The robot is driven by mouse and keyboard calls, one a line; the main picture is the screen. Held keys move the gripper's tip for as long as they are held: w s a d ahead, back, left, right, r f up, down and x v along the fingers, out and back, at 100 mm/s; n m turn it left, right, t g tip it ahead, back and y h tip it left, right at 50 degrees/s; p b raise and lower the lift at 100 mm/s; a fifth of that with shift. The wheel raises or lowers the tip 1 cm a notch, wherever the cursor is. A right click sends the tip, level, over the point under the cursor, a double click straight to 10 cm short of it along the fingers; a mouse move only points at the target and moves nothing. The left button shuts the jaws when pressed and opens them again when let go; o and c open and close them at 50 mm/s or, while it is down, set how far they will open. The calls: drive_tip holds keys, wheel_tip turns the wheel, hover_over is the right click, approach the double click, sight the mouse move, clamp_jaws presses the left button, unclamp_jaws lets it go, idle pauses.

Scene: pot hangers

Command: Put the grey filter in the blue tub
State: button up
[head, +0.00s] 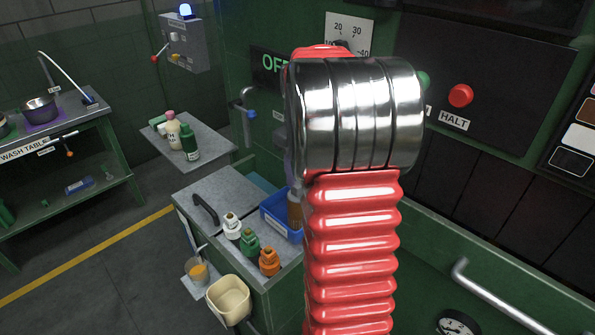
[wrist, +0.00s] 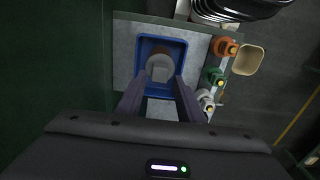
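The blue tub (head: 279,225) sits on the grey bench top, partly hidden behind my arm. In the wrist view, the blue tub (wrist: 161,40) lies below my gripper. A round grey piece, which looks like the grey filter (wrist: 160,67), shows within the tub's outline, at the fingertips. A brownish cylinder, perhaps its side, shows at the tub's right in the head view. My gripper (wrist: 162,80) points down with its two dark fingers apart, one on either side of the grey piece. I cannot tell whether they touch it.
White (head: 232,226), green (head: 250,243) and orange (head: 269,261) bottles stand along the bench edge near the tub. A cream bin (head: 229,299) hangs beside the bench.

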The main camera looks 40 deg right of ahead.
drive_tip(key=shift+o, duration=0.8)
drive_tip(key=shift+r, duration=0.15)
wheel_tip(320, 180, up, 13)
idle(0.6)
